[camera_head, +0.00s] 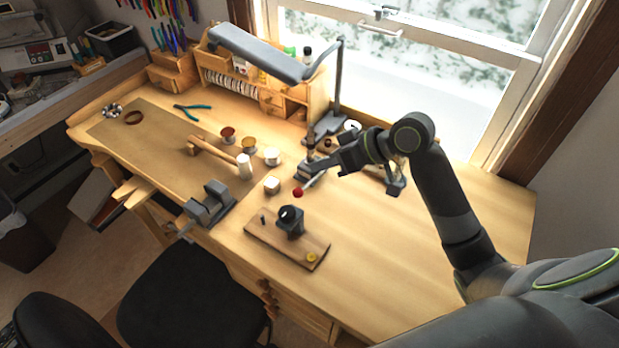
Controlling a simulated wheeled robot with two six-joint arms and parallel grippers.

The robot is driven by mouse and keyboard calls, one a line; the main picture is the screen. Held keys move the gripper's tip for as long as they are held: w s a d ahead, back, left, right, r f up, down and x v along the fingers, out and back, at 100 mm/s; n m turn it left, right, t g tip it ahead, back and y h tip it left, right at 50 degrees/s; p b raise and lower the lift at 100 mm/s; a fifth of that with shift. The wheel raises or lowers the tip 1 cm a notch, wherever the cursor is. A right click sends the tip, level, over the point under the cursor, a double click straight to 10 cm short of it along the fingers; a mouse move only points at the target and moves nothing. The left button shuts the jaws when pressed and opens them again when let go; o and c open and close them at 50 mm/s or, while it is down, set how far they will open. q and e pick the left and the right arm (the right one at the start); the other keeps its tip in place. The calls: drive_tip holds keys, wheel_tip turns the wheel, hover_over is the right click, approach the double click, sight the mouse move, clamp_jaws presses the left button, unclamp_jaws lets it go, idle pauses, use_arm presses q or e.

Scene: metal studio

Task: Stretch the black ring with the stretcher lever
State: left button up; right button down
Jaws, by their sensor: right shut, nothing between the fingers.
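My right gripper (311,168) reaches in from the right, shut, over the back middle of the bench, with nothing seen held in it. Just below its fingertips is a red ball (298,193), which may be the knob of the stretcher lever. A thin pale rod (313,181) lies close by. Dark metal parts stand behind the fingers and are partly hidden by them. I cannot tell whether the gripper touches any of these. I cannot pick out the black ring with certainty. My left gripper is not in view.
A wooden board (262,240) with a dark block (290,221) stands at the front. A grey vise (209,203), white-headed mallet (244,166) and several spools lie to the left. A grey lamp (262,53) rises behind. The bench's right side (420,235) is mostly clear.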

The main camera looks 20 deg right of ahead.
sight(311, 181)
wheel_tip(311, 181, down, 5)
drive_tip(key=a+p, duration=0.1)
drive_tip(key=a, duration=0.2)
drive_tip(key=shift+w+f+p, duration=0.15)
drive_tip(key=shift+w+p, duration=0.1)
drive_tip(key=shift+p, duration=0.1)
drive_tip(key=shift+w, duration=0.1)
